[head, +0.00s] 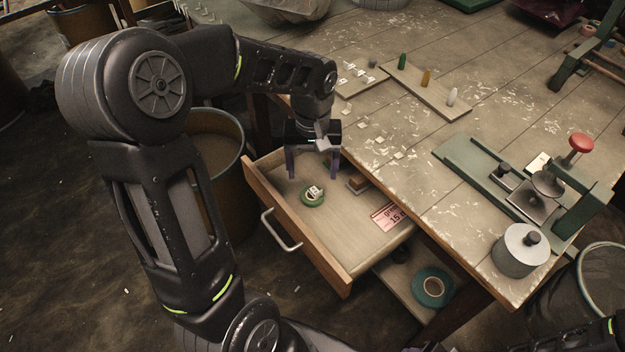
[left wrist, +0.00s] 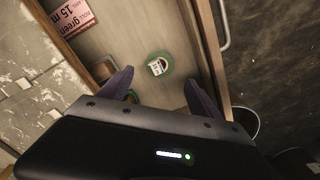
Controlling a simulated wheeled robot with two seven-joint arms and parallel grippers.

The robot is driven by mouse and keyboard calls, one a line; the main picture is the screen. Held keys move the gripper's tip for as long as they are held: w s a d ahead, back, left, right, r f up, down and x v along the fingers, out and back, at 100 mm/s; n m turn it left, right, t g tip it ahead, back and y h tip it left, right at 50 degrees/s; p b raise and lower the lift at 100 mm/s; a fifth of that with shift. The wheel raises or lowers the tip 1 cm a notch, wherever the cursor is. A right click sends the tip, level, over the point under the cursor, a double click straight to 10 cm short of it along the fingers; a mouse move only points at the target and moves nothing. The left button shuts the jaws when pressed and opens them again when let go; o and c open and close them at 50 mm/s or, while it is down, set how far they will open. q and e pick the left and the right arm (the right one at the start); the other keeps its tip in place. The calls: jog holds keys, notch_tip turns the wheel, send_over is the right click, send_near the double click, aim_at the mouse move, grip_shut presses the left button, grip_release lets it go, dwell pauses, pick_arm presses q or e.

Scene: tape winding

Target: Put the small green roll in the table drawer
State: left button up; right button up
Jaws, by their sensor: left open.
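The small green roll (head: 313,196) lies flat in the open table drawer (head: 335,232), with a white label in its middle. It also shows in the left wrist view (left wrist: 160,65), on the drawer's bare floor (left wrist: 140,30). My left gripper (head: 314,176) is over the drawer, above and a little behind the roll, with its fingers open and apart. In the left wrist view the open fingers (left wrist: 160,85) show below the roll, with nothing between them. My right gripper does not show clearly in either view.
A printed card (head: 391,216) and a small wooden block (head: 358,184) also lie in the drawer. A larger green roll (head: 432,287) sits on the shelf below. A bin (head: 218,165) stands left of the drawer. A green device with a red knob (head: 580,143) stands on the table.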

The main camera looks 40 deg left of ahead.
pick_arm(q)
jog(key=shift+r, duration=2.15)
